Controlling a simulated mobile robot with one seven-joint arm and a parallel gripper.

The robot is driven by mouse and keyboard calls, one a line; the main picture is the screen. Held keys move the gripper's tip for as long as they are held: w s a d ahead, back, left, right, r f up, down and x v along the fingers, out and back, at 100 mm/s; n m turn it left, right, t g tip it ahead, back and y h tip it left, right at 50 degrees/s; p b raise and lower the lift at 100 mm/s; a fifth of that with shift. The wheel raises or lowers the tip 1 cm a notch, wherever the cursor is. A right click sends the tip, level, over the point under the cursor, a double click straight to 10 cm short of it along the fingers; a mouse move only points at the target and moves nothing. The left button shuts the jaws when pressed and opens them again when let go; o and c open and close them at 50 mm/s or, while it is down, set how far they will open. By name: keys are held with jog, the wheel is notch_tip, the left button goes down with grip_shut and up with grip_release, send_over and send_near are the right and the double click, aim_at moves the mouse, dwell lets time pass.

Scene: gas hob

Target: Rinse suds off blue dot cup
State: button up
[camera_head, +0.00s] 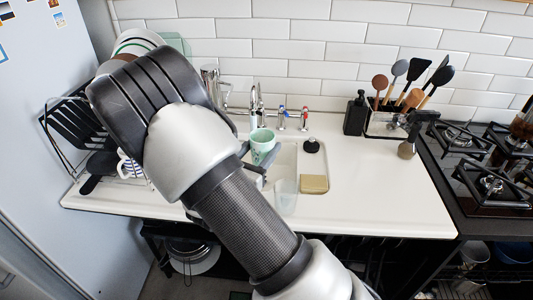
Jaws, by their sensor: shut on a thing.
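A pale mint-green cup (262,143) is at the sink (289,156), just below and in front of the tap (257,106). It is tilted slightly, and faint marks show on its side; I cannot make out blue dots or suds. My gripper (263,159) is shut on this cup, its dark fingers showing low beside it. My arm hides the left of the sink and part of the gripper. The blue handle (282,112) and red handle (304,115) stand right of the tap. I cannot tell whether water runs.
A clear glass (286,193) and a tan sponge (314,183) are at the sink's front edge. A black stopper (311,145) lies at its right. A dish rack (58,152) is left, with a blue-striped cup (128,169). A black soap bottle (355,114) stands back right.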

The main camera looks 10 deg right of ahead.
jog(key=shift+w+a+f+b, duration=0.25)
jog(key=shift+w+b, duration=0.05)
jog(key=shift+w, duration=1)
jog(key=shift+w+a+f+b, duration=0.2)
jog(key=shift+w+f+b, duration=0.1)
jog(key=shift+w, duration=0.95)
jog(key=shift+w+a+f+b, duration=0.2)
jog(key=shift+w+a+b, duration=0.1)
jog(key=shift+w, duration=1)
jog(key=shift+d, duration=0.25)
jog(key=shift+w+d, duration=0.1)
jog(key=shift+d, duration=0.35)
jog(key=shift+a, duration=0.2)
jog(key=shift+a, duration=0.45)
jog(key=shift+s+d+p, duration=0.25)
jog(key=shift+s+p, duration=0.05)
jog(key=shift+s, duration=1.05)
jog(key=shift+s+d+p, duration=0.25)
jog(key=shift+s, duration=1.1)
jog(key=shift+s+d+p, duration=0.25)
jog(key=shift+s+p, duration=0.05)
jog(key=shift+s, duration=1.05)
